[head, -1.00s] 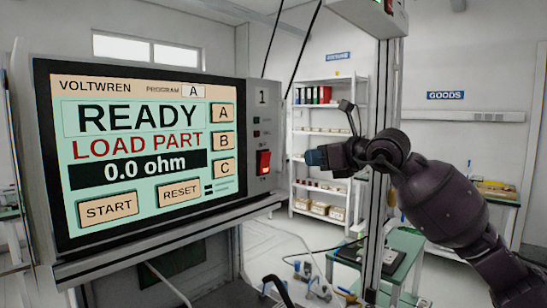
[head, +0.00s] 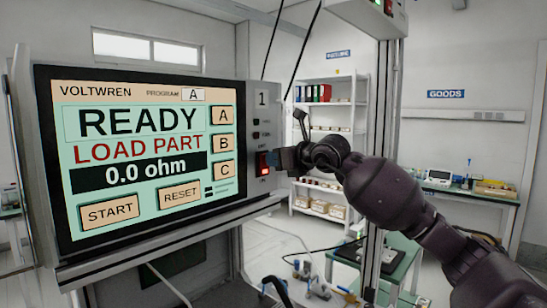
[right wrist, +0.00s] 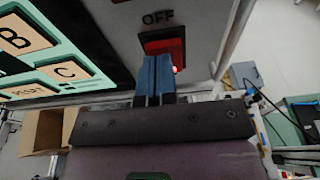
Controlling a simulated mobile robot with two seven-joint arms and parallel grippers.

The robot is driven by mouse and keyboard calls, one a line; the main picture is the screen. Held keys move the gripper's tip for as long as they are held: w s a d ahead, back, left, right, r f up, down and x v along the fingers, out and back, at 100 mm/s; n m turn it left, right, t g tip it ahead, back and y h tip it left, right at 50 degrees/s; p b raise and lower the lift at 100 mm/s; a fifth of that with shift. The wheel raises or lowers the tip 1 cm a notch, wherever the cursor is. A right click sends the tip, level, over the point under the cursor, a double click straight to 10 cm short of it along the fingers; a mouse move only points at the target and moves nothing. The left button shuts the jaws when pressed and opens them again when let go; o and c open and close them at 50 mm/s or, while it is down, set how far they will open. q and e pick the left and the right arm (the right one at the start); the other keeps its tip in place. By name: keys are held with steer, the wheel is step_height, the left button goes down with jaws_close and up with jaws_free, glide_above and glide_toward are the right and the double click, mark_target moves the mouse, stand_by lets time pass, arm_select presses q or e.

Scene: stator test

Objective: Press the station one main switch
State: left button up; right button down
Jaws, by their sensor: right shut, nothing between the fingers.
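The red main switch (head: 263,163) is on the grey side panel marked 1 (head: 261,120), right of the station screen (head: 140,150). The screen reads READY, LOAD PART, 0.0 ohm. My right gripper (head: 274,160) is shut and empty, its fingertips at the switch's right side in the head view. In the right wrist view, the blue fingers (right wrist: 154,62) are together and overlap the lower part of the red switch (right wrist: 164,44), below the word OFF. I cannot tell for sure whether they touch it. A red light glows beside the fingertips. My left gripper is not in view.
A metal post (head: 381,130) stands right of the station, behind my right arm. Shelves (head: 325,120) with folders and boxes stand at the back. A green-topped table (head: 400,250) is at the lower right. A cardboard box (right wrist: 42,131) shows in the wrist view.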

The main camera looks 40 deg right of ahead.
steer(key=shift+w, duration=0.25)
steer(key=shift+w+r, duration=0.1)
steer(key=shift+w+g, duration=0.25)
steer(key=shift+g, duration=0.05)
steer(key=shift+s, duration=0.1)
stand_by(0.3)
